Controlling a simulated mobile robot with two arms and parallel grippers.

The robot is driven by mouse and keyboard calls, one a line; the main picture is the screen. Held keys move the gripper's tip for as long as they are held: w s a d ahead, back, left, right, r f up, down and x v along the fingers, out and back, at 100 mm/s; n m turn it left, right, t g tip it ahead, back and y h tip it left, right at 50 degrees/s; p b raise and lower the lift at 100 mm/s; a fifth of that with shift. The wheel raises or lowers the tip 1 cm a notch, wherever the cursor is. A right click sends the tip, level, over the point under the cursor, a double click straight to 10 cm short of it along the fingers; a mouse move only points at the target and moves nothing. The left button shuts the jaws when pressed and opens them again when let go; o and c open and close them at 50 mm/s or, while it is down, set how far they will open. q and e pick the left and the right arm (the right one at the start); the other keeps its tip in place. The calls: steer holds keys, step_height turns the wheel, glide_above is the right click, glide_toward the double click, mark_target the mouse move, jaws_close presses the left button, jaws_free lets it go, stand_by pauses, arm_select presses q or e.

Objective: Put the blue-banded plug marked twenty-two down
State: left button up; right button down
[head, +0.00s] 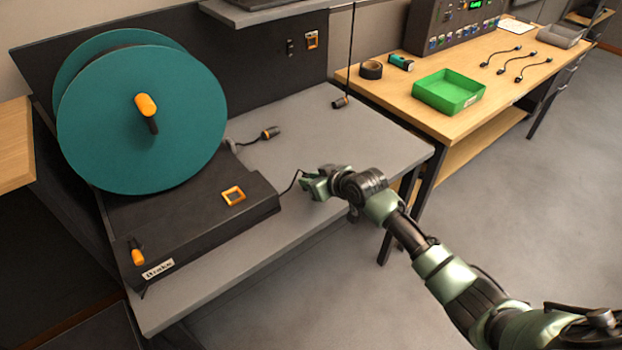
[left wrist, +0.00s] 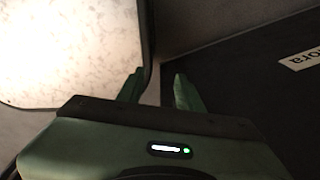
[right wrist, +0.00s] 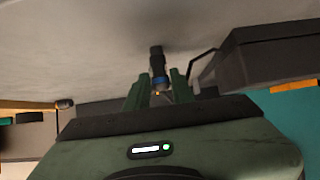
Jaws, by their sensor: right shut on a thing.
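The blue-banded plug (right wrist: 157,72) shows in the right wrist view, dark with a blue ring, between the fingers of my right gripper (right wrist: 158,90). I cannot read a number on it. In the head view my right gripper (head: 308,187) is shut at the grey bench (head: 340,145), just right of the black reel base, and hides the plug. A thin black cable runs from the base to it. I cannot tell whether the plug touches the bench. My left gripper (left wrist: 157,88) is open and empty in its wrist view, and outside the head view.
A teal reel (head: 140,120) stands on a black base (head: 185,225) with an orange-framed socket (head: 233,195). Another plug (head: 270,132) lies on the bench behind; one (head: 340,102) hangs on a cord. A wooden table (head: 420,115) holds a green tray (head: 449,92) and several cables. Bench beyond my gripper is clear.

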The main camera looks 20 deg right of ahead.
steer(key=c, duration=1.2)
jaws_free()
steer(key=shift+f, duration=0.1)
steer(key=shift+s+d+r, duration=0.1)
steer(key=shift+r, duration=0.4)
steer(key=v, duration=1.1)
steer(key=shift+s+r, duration=0.15)
steer(key=shift+s, duration=0.15)
